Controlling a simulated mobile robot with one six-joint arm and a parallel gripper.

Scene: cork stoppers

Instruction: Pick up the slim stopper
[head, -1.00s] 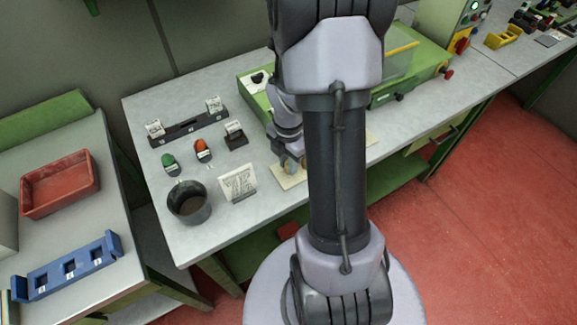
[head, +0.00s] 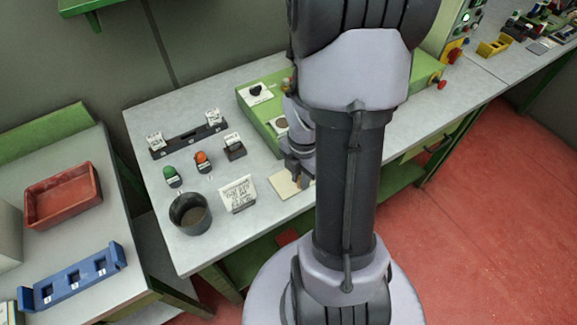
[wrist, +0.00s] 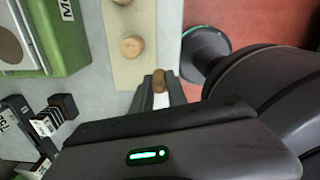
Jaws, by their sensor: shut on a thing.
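My gripper (wrist: 160,84) is shut on a small brown cork stopper (wrist: 159,76), which shows between the fingertips in the wrist view. The held stopper looks narrower than the others. Two paler stoppers show on a beige board: one (wrist: 131,47) near its middle and one (wrist: 123,2) cut off at the top edge. The held stopper appears beside the board's right edge in the picture; its height above the table is hard to tell. In the head view my arm hides the stoppers and most of the beige board (head: 282,187).
A dark cup (head: 190,212), a white sign card (head: 238,194), a green (head: 173,177) and an orange-topped (head: 203,162) item stand left of the board. A green machine (head: 262,110) is behind. A red tray (head: 62,195) and blue rack (head: 72,277) sit on the left bench.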

